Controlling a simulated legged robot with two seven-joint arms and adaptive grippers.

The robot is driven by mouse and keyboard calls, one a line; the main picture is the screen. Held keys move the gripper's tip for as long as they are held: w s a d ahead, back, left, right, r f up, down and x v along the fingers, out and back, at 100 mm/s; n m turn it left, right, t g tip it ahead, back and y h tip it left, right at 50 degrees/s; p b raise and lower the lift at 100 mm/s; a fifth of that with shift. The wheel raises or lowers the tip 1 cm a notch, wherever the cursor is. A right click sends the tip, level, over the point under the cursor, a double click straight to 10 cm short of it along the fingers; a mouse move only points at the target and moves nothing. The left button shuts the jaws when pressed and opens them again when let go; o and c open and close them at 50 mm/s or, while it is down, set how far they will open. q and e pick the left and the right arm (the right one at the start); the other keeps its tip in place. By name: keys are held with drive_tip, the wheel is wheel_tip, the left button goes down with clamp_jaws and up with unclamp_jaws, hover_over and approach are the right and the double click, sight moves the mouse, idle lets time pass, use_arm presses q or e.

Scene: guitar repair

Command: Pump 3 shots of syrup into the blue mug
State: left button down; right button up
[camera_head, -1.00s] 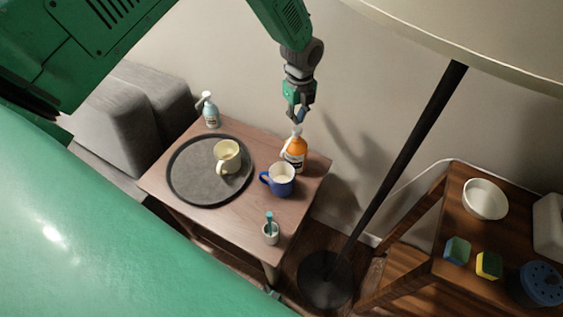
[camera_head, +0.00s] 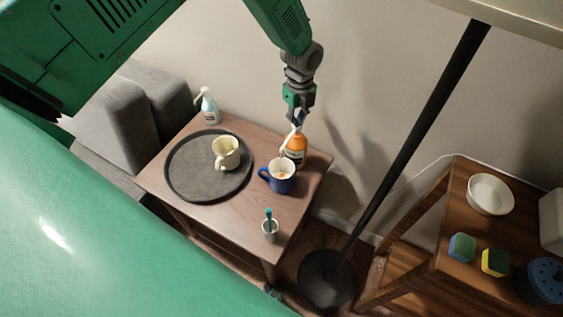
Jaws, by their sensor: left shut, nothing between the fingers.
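The blue mug (camera_head: 281,187) stands upright near the right side of the small wooden table. Its handle points left, and a small amber patch shows inside its pale interior. The orange pump bottle (camera_head: 296,150) stands just behind the mug, with its white spout towards the left front. My left gripper (camera_head: 298,118) is shut, points down and is right at the top of the bottle's pump. It hides part of the pump head, and I cannot tell if it is touching. My right gripper is not in view.
A round grey tray (camera_head: 195,180) holds a cream mug (camera_head: 226,153) on the left of the table (camera_head: 222,222). A pale-blue spray bottle (camera_head: 209,106) stands behind the tray. A small cup with a teal item (camera_head: 270,228) is at the front. A black lamp pole (camera_head: 425,125) rises on the right.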

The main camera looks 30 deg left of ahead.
use_arm(q)
drive_tip(key=shift+f, duration=0.45)
drive_tip(key=shift+s, duration=0.1)
drive_tip(key=shift+r+p, duration=1.25)
drive_tip(key=shift+r, duration=0.75)
drive_tip(key=shift+f, duration=0.1)
drive_tip(key=shift+f+b, duration=1.35)
drive_tip(key=shift+f, duration=0.55)
drive_tip(key=shift+r, duration=0.1)
drive_tip(key=shift+r+p, duration=1.4)
drive_tip(key=shift+r, duration=0.5)
